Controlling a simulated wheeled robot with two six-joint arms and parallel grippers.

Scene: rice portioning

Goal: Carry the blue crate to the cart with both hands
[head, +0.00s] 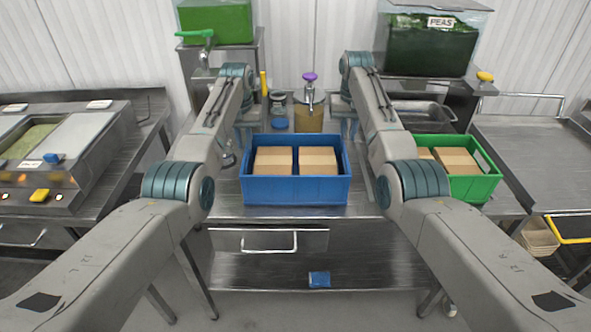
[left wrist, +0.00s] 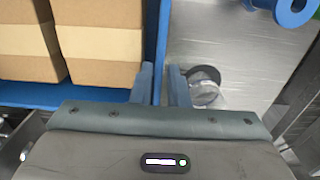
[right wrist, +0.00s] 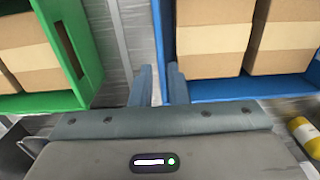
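The blue crate (head: 297,191) sits upright on the steel table, with two cardboard boxes (head: 273,161) (head: 318,160) inside. My left gripper (left wrist: 161,72) has one finger on each side of the crate's wall, shut on it, at the crate's left end. My right gripper (right wrist: 159,72) straddles the opposite wall in the same way, at the right end. The crate wall also shows in the right wrist view (right wrist: 163,35).
A green crate (head: 477,187) with cardboard boxes stands close to the right of the blue crate. Behind are a dispenser with a purple knob (head: 310,92) and a jar (head: 278,108). A steel counter unit (head: 95,150) is at the left. Floor shows in front of the table.

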